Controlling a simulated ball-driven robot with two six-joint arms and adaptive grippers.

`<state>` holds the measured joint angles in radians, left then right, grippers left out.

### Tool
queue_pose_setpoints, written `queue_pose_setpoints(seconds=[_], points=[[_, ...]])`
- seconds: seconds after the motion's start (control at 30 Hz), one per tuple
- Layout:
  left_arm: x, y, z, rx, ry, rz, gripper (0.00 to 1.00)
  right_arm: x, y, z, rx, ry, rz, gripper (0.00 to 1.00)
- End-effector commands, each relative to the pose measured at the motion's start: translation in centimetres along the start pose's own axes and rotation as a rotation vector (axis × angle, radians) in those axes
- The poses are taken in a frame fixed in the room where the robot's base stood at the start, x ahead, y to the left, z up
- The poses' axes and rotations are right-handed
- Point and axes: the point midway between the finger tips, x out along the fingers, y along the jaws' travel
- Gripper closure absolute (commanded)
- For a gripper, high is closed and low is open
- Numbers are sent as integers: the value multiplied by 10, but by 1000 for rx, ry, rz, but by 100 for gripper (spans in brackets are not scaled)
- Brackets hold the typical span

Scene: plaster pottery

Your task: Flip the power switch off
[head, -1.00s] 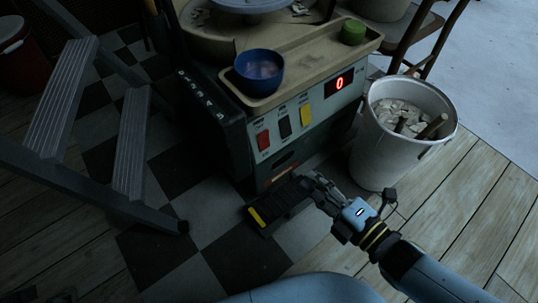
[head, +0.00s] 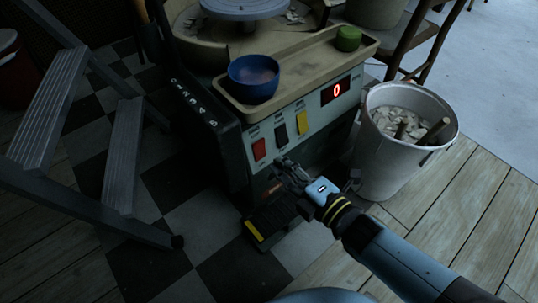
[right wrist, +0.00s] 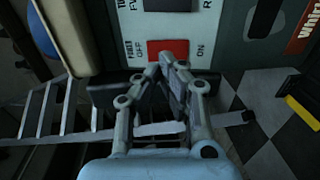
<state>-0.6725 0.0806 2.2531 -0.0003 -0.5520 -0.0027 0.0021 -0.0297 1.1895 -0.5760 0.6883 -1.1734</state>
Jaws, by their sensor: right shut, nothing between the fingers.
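The red rocker switch (head: 259,149) is on the front panel of the pottery wheel (head: 250,175). In the right wrist view the red switch (right wrist: 168,47) sits between the printed words OFF and ON. My right gripper (head: 283,164) is shut and empty, just below the row of switches and a little right of the red one. In the wrist view my right fingertips (right wrist: 166,60) overlap the lower edge of the red switch; I cannot tell whether they touch it. Which way the switch is tipped is unclear. My left gripper is not in view.
A dark switch (head: 281,134) and a yellow switch (head: 302,123) sit beside the red one, with a red 0 display (head: 336,90). A blue bowl (head: 253,80) and green pot (head: 348,39) stand above. A pedal (head: 270,220), a bucket (head: 400,150) and a stepladder (head: 75,140) are near.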

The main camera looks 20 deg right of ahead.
Motion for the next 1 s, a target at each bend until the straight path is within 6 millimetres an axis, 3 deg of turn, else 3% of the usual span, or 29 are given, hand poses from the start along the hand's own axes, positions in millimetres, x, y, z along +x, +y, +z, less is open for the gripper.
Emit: queue_pose_setpoints(seconds=[0.1, 0.33, 1.0], points=[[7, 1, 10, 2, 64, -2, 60, 21, -3, 0, 2, 0, -1, 100], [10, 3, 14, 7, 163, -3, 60, 44, -2, 0, 2, 0, -2, 100], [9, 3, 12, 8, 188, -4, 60, 56, 2, 0, 0, 0, -1, 100]])
